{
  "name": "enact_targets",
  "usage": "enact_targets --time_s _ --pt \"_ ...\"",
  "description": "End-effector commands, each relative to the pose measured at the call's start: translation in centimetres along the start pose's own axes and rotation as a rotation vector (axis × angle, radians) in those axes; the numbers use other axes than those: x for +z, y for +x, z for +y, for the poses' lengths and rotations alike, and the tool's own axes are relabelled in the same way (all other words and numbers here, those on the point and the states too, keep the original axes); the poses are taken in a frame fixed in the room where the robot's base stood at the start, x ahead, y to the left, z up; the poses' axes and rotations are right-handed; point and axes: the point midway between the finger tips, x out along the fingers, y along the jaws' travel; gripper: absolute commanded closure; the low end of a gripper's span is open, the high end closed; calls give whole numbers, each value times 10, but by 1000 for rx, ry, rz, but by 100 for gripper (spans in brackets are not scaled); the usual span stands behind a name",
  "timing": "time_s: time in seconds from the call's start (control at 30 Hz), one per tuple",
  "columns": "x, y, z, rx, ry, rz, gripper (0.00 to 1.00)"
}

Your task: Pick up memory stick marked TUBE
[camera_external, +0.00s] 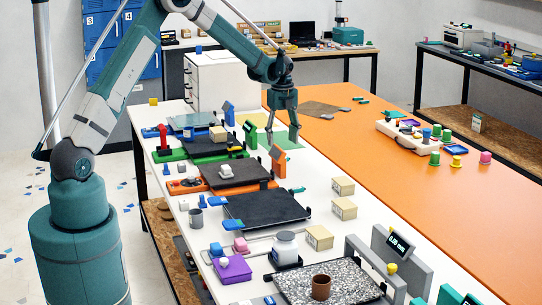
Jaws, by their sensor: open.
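My gripper (283,141) is open and points down, with nothing visible between its fingers. It is over the far part of the workbench, near the seam between the white table (345,226) and the orange table (420,192). I cannot make out a memory stick marked TUBE; no such lettering is legible at this size. I cannot tell whether any is a memory stick.
A row of flat printer beds, one black (262,208) and one speckled (325,280), fills the white table. Cardboard boxes (343,186) sit to the right. The middle of the orange table is mostly clear.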

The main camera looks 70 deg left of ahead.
Motion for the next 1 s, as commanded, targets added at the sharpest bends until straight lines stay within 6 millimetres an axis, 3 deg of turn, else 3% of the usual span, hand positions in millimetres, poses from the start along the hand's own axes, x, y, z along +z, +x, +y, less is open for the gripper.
enact_targets --time_s 0.2,0.67,1.0 --pt "0 17 0 0 0 0 45" --pt "0 22 0 0 0 0 45" --pt "0 56 1 0 0 0 45"
